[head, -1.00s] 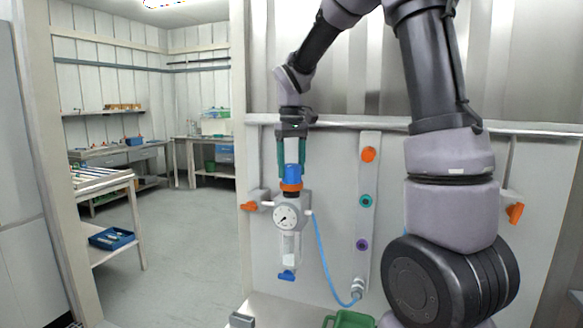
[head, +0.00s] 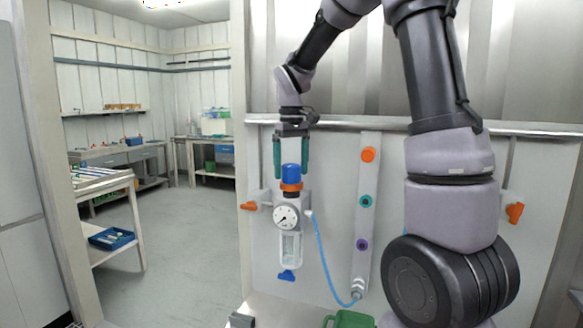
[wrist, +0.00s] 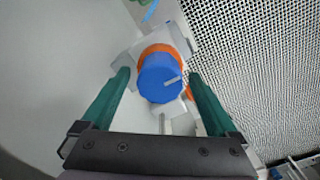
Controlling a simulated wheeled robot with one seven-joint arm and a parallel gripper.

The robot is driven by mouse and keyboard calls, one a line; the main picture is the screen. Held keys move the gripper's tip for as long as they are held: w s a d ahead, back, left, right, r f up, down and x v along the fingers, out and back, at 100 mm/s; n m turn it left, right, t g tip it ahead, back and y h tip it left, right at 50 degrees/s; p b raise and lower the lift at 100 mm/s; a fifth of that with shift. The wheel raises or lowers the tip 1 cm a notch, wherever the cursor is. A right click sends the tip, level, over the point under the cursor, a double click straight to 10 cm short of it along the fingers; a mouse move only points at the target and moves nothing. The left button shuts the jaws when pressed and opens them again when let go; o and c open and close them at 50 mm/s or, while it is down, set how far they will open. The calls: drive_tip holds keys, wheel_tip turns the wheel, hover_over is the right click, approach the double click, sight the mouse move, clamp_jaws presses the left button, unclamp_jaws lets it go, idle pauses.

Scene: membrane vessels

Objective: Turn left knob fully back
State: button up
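A blue knob (head: 291,172) with an orange collar (head: 291,187) sits on top of the left pressure regulator, which has a round dial gauge (head: 287,216) on its front. My gripper (head: 290,166) points down at the knob with its green fingers spread, one on each side. In the wrist view the blue knob (wrist: 160,80) shows between the two fingertips (wrist: 159,77), with a visible gap on both sides. A pale line marks the knob's top. My gripper is open and holds nothing.
An orange valve handle (head: 249,206) is left of the regulator, and another (head: 515,212) is far right. A blue hose (head: 323,262) runs from the regulator to a fitting. A panel strip right of it carries orange (head: 368,155), teal (head: 366,201) and purple (head: 362,245) ports.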

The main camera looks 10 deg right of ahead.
sight(292, 165)
wheel_tip(292, 165, up, 10)
drive_tip(key=shift+r, duration=0.4)
idle(0.3)
drive_tip(key=s+d+m+t+y, duration=0.1)
drive_tip(key=s+d+m+t, duration=0.1)
drive_tip(key=s, duration=0.8)
drive_tip(key=s+d+f+m+t+y, duration=0.1)
drive_tip(key=s+d+m+t, duration=0.2)
drive_tip(key=s, duration=0.7)
drive_tip(key=m+t, duration=0.2)
drive_tip(key=m, duration=0.1)
drive_tip(key=shift+s+d+f, duration=0.25)
drive_tip(key=shift+d+f, duration=0.05)
